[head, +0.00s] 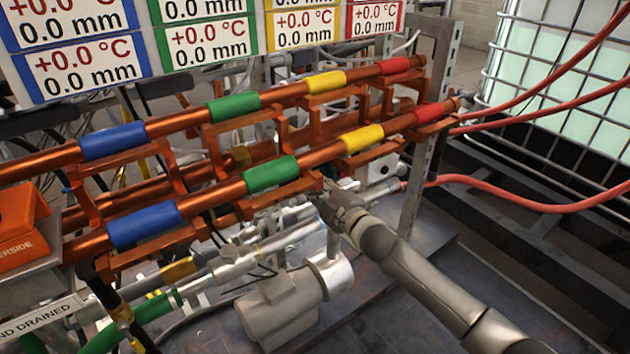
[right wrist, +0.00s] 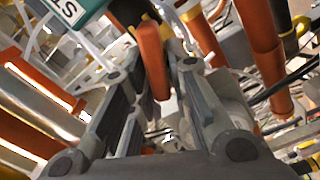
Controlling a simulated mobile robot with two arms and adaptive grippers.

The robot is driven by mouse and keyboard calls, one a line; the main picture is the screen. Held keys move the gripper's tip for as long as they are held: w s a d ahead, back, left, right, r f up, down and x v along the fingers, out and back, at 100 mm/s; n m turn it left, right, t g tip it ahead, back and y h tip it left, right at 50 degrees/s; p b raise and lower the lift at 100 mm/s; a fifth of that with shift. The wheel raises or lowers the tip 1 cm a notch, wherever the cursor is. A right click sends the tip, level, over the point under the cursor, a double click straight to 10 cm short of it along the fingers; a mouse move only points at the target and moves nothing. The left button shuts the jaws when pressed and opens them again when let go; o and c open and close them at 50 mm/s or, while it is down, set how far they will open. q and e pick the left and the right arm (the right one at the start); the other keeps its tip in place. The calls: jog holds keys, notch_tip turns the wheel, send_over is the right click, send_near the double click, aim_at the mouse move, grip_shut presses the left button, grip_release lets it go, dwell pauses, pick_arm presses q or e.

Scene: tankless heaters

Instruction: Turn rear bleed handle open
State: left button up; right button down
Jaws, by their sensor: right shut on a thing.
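An orange-red handle (right wrist: 154,62) stands between the two grey fingers of my right gripper (right wrist: 160,85) in the right wrist view. The gripper is shut on it. I cannot tell from the frames how far the handle is turned. In the head view my right arm comes in from the lower right, and my right gripper (head: 335,198) is just below the front copper pipe (head: 220,193), under its green and yellow bands. The held handle is hidden there by the pipes and the gripper. My left gripper is not in view.
A rear copper pipe (head: 180,124) runs behind the front one, with orange brackets between. Red hoses (head: 540,205) cross at the right before a caged white tank (head: 565,75). A metal cylinder (head: 280,308) stands below left of my right gripper. Display panels (head: 85,72) hang above.

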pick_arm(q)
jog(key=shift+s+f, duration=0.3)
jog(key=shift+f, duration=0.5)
pick_arm(e)
jog(key=shift+f+n, duration=0.15)
jog(key=shift+n, duration=0.8)
jog(key=shift+f+n, duration=0.15)
jog(key=shift+n, duration=0.8)
jog(key=c, duration=1.5)
grip_release()
jog(key=shift+o, duration=0.2)
jog(key=shift+s, duration=0.15)
jog(key=v, duration=1.1)
jog(key=shift+s+d, duration=0.25)
jog(key=shift+s, duration=0.05)
